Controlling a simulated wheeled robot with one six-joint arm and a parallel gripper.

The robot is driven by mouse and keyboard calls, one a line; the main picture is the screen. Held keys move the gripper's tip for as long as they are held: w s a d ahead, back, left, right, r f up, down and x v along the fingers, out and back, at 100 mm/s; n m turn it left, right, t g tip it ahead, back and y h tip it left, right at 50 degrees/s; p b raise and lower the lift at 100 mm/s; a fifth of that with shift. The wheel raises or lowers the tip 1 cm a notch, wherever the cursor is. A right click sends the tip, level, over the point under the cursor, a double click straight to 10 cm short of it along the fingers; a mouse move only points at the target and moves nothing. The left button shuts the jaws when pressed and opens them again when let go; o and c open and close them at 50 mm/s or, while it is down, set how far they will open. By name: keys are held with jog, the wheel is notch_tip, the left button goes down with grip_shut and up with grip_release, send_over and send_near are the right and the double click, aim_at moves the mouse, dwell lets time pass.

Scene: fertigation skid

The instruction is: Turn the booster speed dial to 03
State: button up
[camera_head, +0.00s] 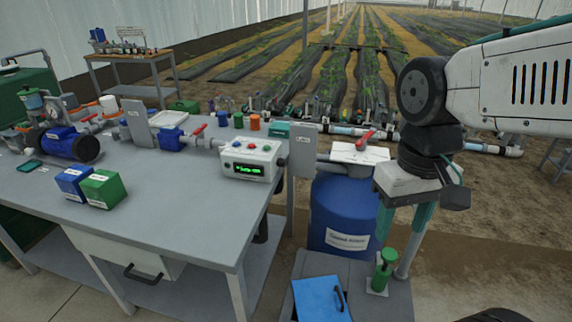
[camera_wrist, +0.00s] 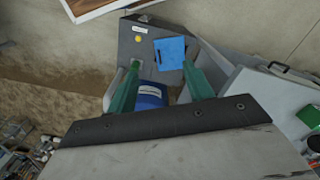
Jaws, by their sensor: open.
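A white control box (camera_head: 250,159) with a green-lit display (camera_head: 249,169) stands on the grey bench near its right end. Several small coloured buttons or knobs sit on its sloped top. I cannot tell which of them is the booster speed dial, and the display text is too small to read surely. My gripper (camera_head: 402,235) is to the right of the box, past the bench edge, pointing down beside a blue barrel (camera_head: 343,212). Its two teal fingers are apart with nothing between them. In the wrist view the open fingers (camera_wrist: 161,58) show above the barrel and a low grey stand; the control box is not recognisable there.
A grey upright plate (camera_head: 302,151) and a red-handled valve (camera_head: 366,139) stand between the box and my arm. A green bottle (camera_head: 384,270) and blue clipboard (camera_head: 318,299) are on the low stand. Blue and green boxes (camera_head: 102,189) sit on the bench; its front middle is clear.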

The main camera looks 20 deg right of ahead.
jog(key=w+a+f+m+g+y, duration=0.1)
jog(key=w+f+m+g+y, duration=0.25)
jog(key=w, duration=0.75)
jog(key=m+t+y, duration=1.2)
jog(key=y, duration=0.1)
send_near(281, 162)
jog(key=w, duration=0.1)
jog(key=x, duration=0.7)
jog(key=shift+w+a+f, duration=0.2)
jog(key=shift+w+f, duration=0.1)
jog(key=shift+f, duration=0.1)
jog(key=shift+n+h, duration=0.25)
jog(key=c, duration=1)
